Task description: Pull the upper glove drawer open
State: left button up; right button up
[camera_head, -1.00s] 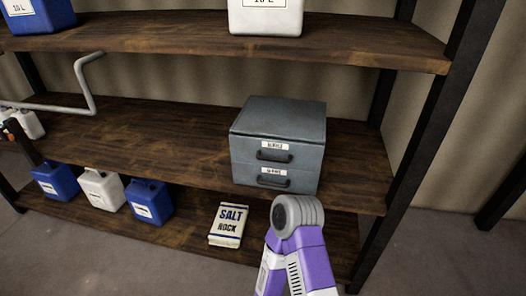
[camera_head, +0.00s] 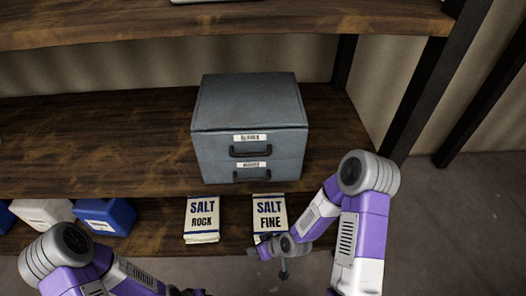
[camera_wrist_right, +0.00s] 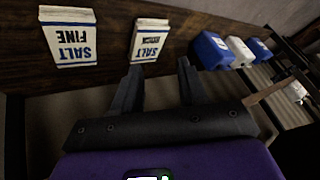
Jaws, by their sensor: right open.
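A grey two-drawer cabinet (camera_head: 204,160) stands on the middle shelf in the head view. The upper glove drawer (camera_head: 216,145) looks shut, with a dark handle (camera_head: 250,151) below a white label. The lower drawer (camera_head: 215,170) also looks shut and has its own handle. My right gripper (camera_wrist_right: 160,75) is open and empty in the right wrist view, with salt bags beyond its fingers. In the head view my right arm is below and right of the cabinet, apart from the handles. My left arm is at the bottom left; its gripper is barely visible at the lower edge, its jaws unclear.
A fine salt bag (camera_head: 270,214) and a rock salt bag (camera_head: 202,218) sit on the lower shelf. Blue (camera_head: 106,215) and white (camera_head: 45,213) jugs stand to their left. A dark shelf post (camera_head: 435,80) is at the right.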

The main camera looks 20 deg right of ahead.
jog(key=w+d+r+n+t, duration=0.5)
jog(key=w+r+n, duration=0.3)
jog(key=r, duration=0.4)
jog(key=n+t+y, duration=0.3)
jog(key=n+t, duration=0.1)
jog(key=n, duration=0.8)
send_near(253, 156)
jog(key=x, duration=0.3)
jog(key=b+x, duration=0.2)
jog(key=x, duration=0.4)
jog(key=shift+w+a+f, duration=0.1)
jog(key=shift+w+a, duration=0.1)
grip_shut()
